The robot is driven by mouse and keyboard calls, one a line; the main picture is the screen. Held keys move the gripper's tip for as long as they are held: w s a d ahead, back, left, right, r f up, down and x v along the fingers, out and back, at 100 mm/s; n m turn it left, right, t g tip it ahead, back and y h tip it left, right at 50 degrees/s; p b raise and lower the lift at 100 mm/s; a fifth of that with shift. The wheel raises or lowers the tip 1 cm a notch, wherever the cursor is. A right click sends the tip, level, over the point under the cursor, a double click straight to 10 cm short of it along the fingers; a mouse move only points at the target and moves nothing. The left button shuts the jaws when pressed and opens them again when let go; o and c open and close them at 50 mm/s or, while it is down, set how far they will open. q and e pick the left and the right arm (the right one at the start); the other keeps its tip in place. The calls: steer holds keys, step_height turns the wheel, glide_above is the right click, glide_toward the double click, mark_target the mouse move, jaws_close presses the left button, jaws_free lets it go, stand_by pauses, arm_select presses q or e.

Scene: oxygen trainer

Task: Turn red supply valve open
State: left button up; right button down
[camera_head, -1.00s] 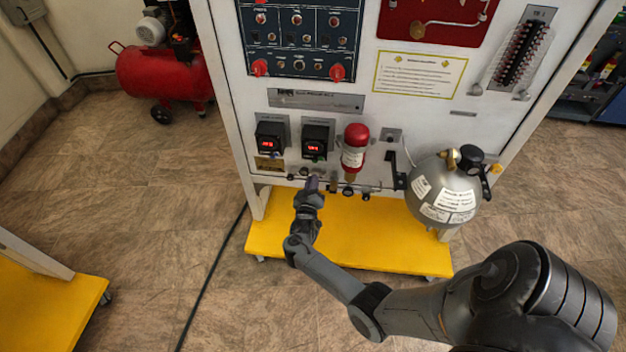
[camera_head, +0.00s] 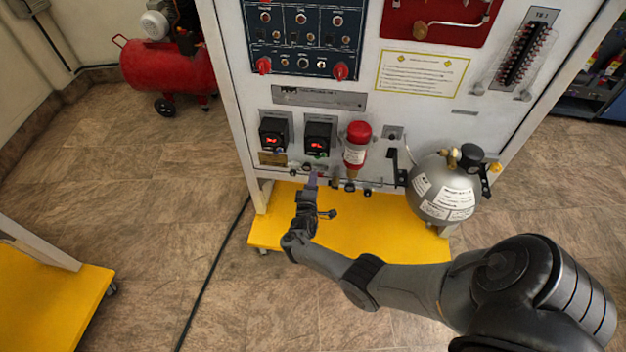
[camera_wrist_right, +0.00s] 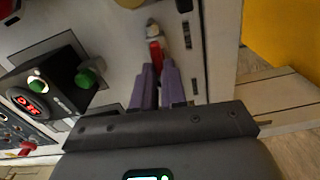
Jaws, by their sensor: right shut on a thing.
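The red supply valve shows in the right wrist view as a small red lever (camera_wrist_right: 155,54) on a metal fitting at the white panel. The purple fingers of my right gripper (camera_wrist_right: 158,82) are shut on this red lever, one on each side. In the head view my right gripper (camera_head: 312,179) is at the lower edge of the panel, below the two red-digit displays. The lever is too small and covered there to make out its angle. My left gripper is in neither current view.
A red-capped cylinder (camera_head: 356,146) and several dark knobs sit just right of my gripper. A grey tank (camera_head: 443,188) stands further right. The yellow base (camera_head: 380,228) lies below. A black gauge box with a green knob (camera_wrist_right: 87,78) is close in the wrist view.

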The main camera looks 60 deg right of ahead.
steer(key=shift+f+n, duration=0.25)
steer(key=shift+n, duration=0.35)
steer(key=c, duration=1.2)
jaws_free()
steer(key=shift+r, duration=0.1)
steer(key=p+v, duration=0.3)
steer(key=v, duration=0.7)
steer(key=shift+s+a+p, duration=0.1)
steer(key=shift+a+p, duration=0.25)
steer(key=shift+s, duration=0.1)
